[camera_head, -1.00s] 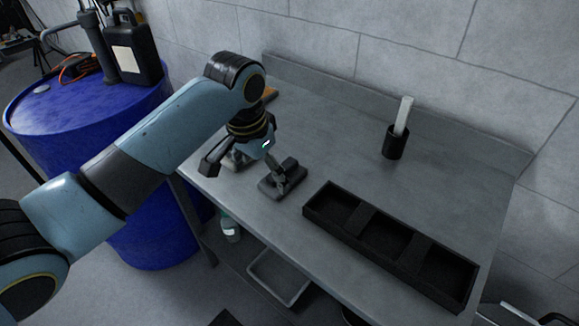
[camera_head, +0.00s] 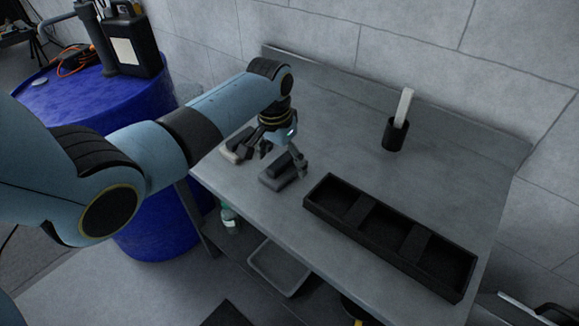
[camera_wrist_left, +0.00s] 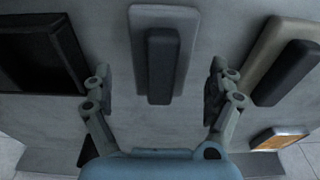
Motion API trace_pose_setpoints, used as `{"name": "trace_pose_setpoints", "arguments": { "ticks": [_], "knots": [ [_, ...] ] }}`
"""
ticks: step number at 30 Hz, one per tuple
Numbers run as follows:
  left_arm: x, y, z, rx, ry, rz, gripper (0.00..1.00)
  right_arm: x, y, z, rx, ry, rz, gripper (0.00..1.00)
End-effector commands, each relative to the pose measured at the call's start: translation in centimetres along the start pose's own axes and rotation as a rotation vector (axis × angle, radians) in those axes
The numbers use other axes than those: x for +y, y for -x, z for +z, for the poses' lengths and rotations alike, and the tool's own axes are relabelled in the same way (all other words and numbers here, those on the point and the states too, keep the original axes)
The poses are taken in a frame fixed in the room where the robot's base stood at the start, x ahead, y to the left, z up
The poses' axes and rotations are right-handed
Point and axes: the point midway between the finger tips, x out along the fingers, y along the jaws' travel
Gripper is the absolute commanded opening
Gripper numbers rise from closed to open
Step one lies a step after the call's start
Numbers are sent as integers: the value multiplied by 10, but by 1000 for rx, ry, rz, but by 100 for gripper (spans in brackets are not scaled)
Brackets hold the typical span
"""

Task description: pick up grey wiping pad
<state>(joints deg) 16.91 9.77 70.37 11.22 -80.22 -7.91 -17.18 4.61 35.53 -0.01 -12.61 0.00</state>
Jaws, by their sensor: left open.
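The grey wiping pad (camera_head: 272,184), a flat grey block with a dark raised grip, lies on the metal bench left of the black tray. In the left wrist view the pad (camera_wrist_left: 143,90) lies at the upper middle, between the lines of my fingers. My left gripper (camera_head: 281,162) is above the pad, open and empty, with one finger to either side. In the wrist view the open gripper (camera_wrist_left: 162,80) shows clear gaps from both fingers to the pad. My right gripper is not in view.
A paler pad with a dark grip (camera_head: 236,152) lies just left of the grey one. A black tray with three compartments (camera_head: 384,252) stands at right. A black cup (camera_head: 393,135) holding a white stick stands behind it. A blue drum (camera_head: 146,205) stands beside the bench.

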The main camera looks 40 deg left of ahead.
Motion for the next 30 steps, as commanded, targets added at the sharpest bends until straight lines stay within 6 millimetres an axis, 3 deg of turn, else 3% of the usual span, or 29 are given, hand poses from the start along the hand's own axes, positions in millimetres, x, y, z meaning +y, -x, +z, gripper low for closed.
{"name": "trace_pose_setpoints", "arguments": {
  "ticks": [3,10,24,30],
  "knots": [
    [0,-12,0,0,0,0,90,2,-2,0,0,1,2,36],
    [0,-14,0,0,0,0,90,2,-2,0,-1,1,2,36],
    [0,-14,0,0,0,0,30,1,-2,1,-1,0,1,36],
    [0,-14,0,1,0,0,29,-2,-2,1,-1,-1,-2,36]
  ]
}}
